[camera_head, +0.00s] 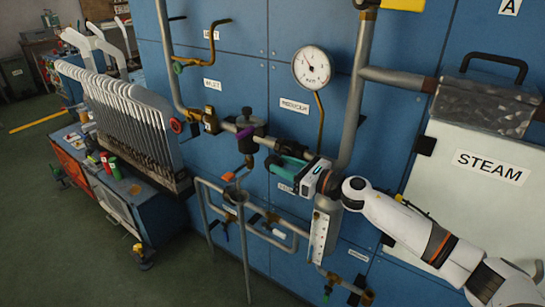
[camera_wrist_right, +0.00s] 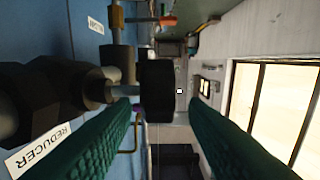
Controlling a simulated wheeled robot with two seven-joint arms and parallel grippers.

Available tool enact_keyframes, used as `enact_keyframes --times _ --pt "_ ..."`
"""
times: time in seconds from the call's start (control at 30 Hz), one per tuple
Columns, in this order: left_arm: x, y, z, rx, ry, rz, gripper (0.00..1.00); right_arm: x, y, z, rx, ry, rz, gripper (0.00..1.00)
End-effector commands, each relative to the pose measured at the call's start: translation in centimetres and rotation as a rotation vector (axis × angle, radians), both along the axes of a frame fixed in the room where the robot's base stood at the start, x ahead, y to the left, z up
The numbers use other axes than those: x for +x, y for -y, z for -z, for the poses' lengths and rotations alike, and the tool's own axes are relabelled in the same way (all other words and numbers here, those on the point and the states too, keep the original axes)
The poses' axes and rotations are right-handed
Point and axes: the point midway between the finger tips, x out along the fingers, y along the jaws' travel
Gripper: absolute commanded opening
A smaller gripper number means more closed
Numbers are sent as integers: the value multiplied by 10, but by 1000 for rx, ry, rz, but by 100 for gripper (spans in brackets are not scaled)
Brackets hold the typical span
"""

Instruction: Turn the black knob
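The black knob (camera_wrist_right: 157,91) shows in the right wrist view as a short dark cylinder on a metal stem, jutting from the dark valve body (camera_wrist_right: 32,95) on the left. My right gripper (camera_wrist_right: 166,103) is open. Its two green ribbed fingers point toward the knob, which appears in the gap between the fingertips, nearer the left finger; contact is not clear. In the head view my right gripper (camera_head: 276,161) reaches in from the right to the pipework below the gauge, beside dark valve parts. The knob is hard to make out there. My left gripper is out of view.
A round pressure gauge (camera_head: 312,68) and a thick vertical pipe (camera_head: 354,95) stand close to my right gripper. A white STEAM cabinet (camera_head: 465,185) is at the right. The green floor (camera_head: 35,210) is partly clear.

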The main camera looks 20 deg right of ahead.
Motion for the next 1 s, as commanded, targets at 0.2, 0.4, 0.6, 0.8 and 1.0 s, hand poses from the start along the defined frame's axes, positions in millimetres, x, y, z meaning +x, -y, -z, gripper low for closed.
enact_keyframes --times 0.2,0.4,0.6,0.8,1.0 --pt "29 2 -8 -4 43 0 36 24 -19 -1 1 0 0 40" --pt "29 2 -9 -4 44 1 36 31 -25 0 0 0 -1 40" --pt "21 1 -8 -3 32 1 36 31 -24 1 -1 -1 -1 40" --pt "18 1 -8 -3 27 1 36 31 -24 1 0 -1 0 11" --pt "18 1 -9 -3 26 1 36 31 -24 0 0 -2 0 0"
